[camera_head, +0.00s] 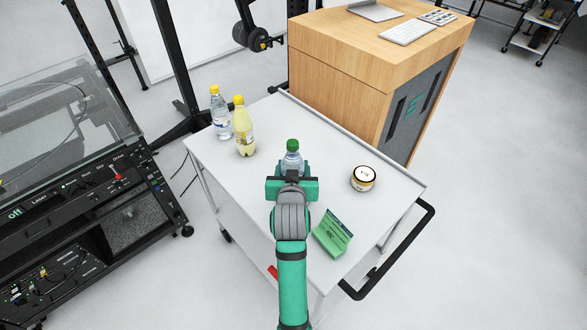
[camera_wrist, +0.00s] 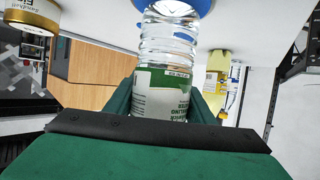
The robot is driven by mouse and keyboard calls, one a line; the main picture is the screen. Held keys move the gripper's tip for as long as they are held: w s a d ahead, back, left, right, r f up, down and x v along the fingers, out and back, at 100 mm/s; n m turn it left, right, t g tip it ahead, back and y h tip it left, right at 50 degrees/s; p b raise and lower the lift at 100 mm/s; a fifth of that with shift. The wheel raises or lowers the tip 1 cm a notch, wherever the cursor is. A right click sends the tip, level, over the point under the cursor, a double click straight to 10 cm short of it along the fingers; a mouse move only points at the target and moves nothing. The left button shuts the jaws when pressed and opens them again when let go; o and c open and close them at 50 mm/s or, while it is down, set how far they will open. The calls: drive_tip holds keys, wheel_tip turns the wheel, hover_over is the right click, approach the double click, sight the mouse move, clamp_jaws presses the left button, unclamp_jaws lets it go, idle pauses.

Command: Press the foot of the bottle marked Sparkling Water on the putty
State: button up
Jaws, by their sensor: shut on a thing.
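The clear bottle with a green cap (camera_head: 292,147) stands upright over the white cart top, in front of my arm. In the wrist view, which is upside down, its green and white label (camera_wrist: 160,95) shows part of the word Sparkling. My gripper (camera_head: 291,178) is shut on this bottle, with a green finger on each side. The blue putty (camera_wrist: 180,6) is at the bottle's ridged foot, at the top edge of the wrist view. The foot overlaps the putty there; I cannot tell how firmly it touches. My gripper hides the bottle's cap in the wrist view.
On the cart (camera_head: 215,150) stand a clear bottle with a yellow cap (camera_head: 220,118) and a yellow bottle (camera_head: 244,132) at left. A jar (camera_head: 363,178) is at right and a green packet (camera_head: 333,233) nearer. A wooden cabinet (camera_head: 340,55) stands behind.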

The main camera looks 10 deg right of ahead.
drive_tip(key=shift+d+r, duration=0.1)
drive_tip(key=shift+r, duration=2.5)
drive_tip(key=shift+s, duration=0.1)
